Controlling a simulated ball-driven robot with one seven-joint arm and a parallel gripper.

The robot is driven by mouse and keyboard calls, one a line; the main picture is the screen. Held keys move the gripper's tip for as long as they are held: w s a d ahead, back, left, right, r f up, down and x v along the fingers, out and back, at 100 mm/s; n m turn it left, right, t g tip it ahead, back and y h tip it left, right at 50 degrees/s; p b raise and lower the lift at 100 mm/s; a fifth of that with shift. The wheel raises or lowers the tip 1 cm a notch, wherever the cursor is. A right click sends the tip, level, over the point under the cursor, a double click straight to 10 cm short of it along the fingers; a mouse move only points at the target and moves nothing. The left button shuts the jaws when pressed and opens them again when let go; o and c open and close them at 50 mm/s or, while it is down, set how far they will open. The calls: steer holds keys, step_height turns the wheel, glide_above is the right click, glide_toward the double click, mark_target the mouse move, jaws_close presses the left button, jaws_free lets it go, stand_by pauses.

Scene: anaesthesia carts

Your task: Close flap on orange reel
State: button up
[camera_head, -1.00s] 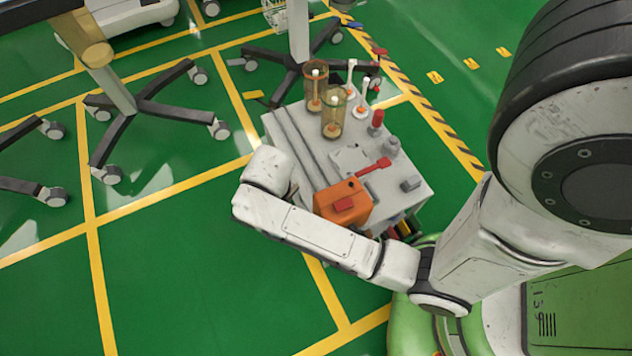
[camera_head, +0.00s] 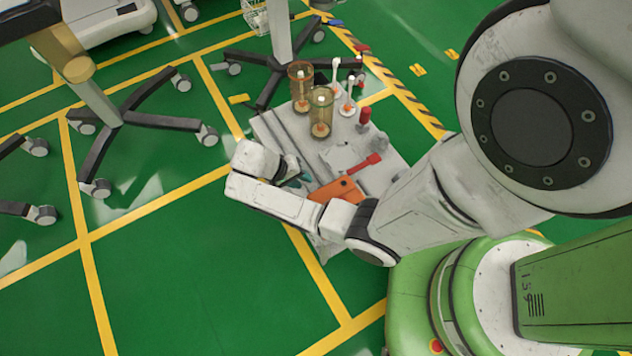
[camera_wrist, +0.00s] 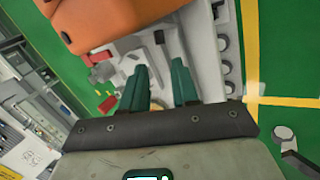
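The orange reel (camera_head: 340,189) is a boxy orange body on the near part of the grey cart top (camera_head: 292,135). My arm hides its lower part in the head view. In the wrist view the orange reel (camera_wrist: 110,20) fills the upper left, cut by the frame edge. I cannot make out its flap in either current view. My gripper (camera_wrist: 159,68) has two teal fingers, apart with nothing between them. It points over the cart top, to the right of and below the reel in the wrist view. In the head view my gripper (camera_head: 297,178) shows only partly, left of the reel.
Two amber cylinders (camera_head: 320,112) stand on the cart's far part. A red-handled tool (camera_head: 362,164) lies beside the reel, and a red-topped post (camera_head: 365,117) stands at the right. Wheeled stand bases (camera_head: 122,118) are on the left. Green floor (camera_head: 190,270) is clear in front.

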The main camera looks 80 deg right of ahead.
steer(key=b+x, duration=0.2)
steer(key=x, duration=0.7)
steer(key=shift+s+f, duration=0.15)
jaws_close()
